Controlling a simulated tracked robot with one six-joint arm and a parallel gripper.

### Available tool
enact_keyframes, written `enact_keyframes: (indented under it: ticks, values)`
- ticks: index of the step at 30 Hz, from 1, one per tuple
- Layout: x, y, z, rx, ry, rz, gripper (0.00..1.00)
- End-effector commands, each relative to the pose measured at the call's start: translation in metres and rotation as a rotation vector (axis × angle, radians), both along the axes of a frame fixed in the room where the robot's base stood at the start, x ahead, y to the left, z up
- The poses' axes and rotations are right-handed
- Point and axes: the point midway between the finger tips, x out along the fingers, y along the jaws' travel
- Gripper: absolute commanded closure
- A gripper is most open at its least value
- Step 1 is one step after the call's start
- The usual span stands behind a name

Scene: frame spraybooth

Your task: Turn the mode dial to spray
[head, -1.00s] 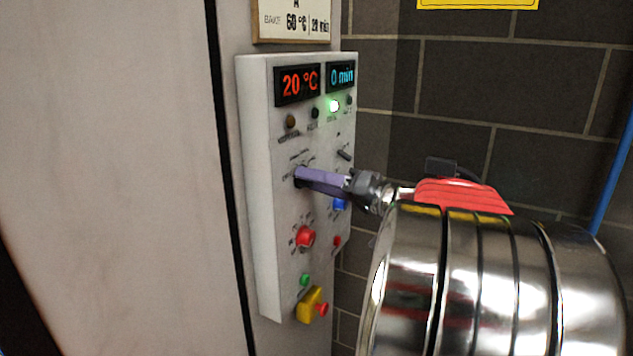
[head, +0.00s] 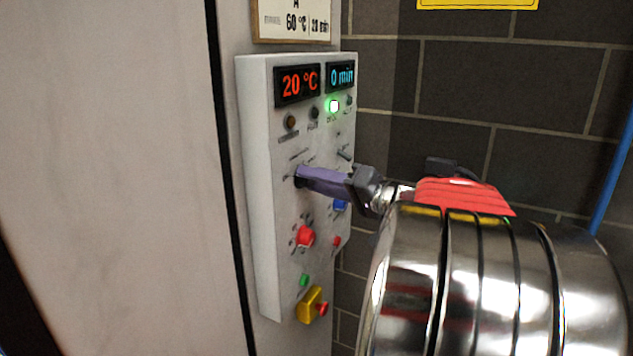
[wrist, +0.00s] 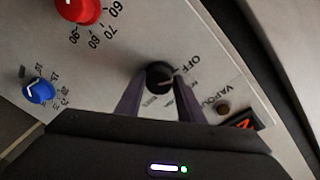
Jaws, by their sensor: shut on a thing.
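The mode dial is a small black knob on the white control panel (head: 262,190). In the wrist view the black dial (wrist: 160,74) sits between the two purple fingers of my gripper (wrist: 160,88), beside the printed word OFF. In the head view my gripper (head: 300,177) reaches in from the right with its fingertips at the panel face, and they largely hide the dial. It is shut on the dial. I cannot read clearly which label the dial's mark points to.
A red knob (head: 306,236) and a yellow switch block (head: 310,304) are below the dial. A blue knob (head: 341,205) is to the right, close behind my gripper. A green lamp (head: 334,106) is lit above, under the displays showing 20 °C and 0 min.

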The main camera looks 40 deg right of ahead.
Motion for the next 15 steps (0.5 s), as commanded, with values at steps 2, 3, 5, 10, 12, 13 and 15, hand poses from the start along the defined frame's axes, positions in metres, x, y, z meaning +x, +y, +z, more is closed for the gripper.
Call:
enact_keyframes:
  ticks: [2,3,5,10,12,13,15]
  values:
    - [0.0003,-0.0011,-0.0033,0.051,0.025,-0.003,0.88]
    - [0.0003,-0.0013,-0.0031,0.081,0.035,-0.003,0.88]
    - [0.0003,-0.0013,-0.003,0.126,0.051,-0.003,0.88]
    - [0.0003,-0.0015,-0.0026,0.263,0.101,-0.004,0.88]
    - [0.0005,-0.0016,-0.0023,0.32,0.121,-0.004,0.88]
    - [0.0004,-0.0017,-0.0023,0.343,0.129,-0.004,0.88]
    - [0.0004,-0.0018,-0.0022,0.395,0.147,-0.004,0.88]
